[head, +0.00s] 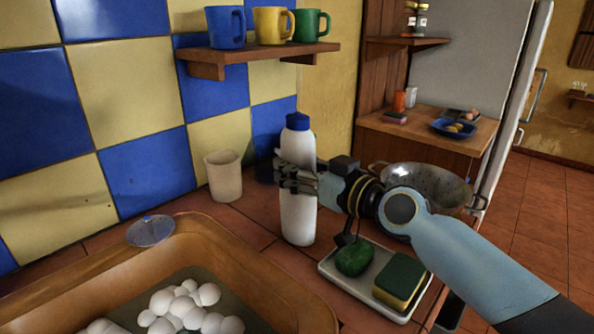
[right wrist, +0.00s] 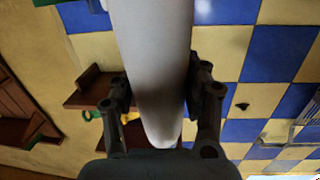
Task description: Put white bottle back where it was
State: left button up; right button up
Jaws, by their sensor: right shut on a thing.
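The white bottle (head: 298,215) with a blue cap stands upright on the tiled counter, between the beige cup and the sponge tray. My right gripper (head: 297,178) is shut around the middle of the bottle. In the right wrist view the white bottle (right wrist: 152,60) fills the space between the two fingers of my right gripper (right wrist: 155,95). Whether the bottle's base touches the counter or hovers just above it I cannot tell. My left gripper is not in view.
A beige cup (head: 224,176) stands left of the bottle. A white tray (head: 338,281) holds a green sponge (head: 354,258) and a yellow-green sponge (head: 399,280). A metal colander (head: 428,180) is behind my arm. A basin (head: 75,275) with white balls is in front. Mugs stand on a shelf (head: 270,55) above.

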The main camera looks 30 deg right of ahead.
jog(key=o, duration=0.9)
jog(key=shift+f, duration=0.1)
jog(key=shift+c, duration=0.2)
jog(key=shift+o, duration=1.6)
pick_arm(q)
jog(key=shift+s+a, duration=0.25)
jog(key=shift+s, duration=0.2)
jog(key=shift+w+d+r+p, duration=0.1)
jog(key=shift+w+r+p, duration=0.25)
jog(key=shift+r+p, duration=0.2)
pick_arm(e)
jog(key=v, duration=1.2)
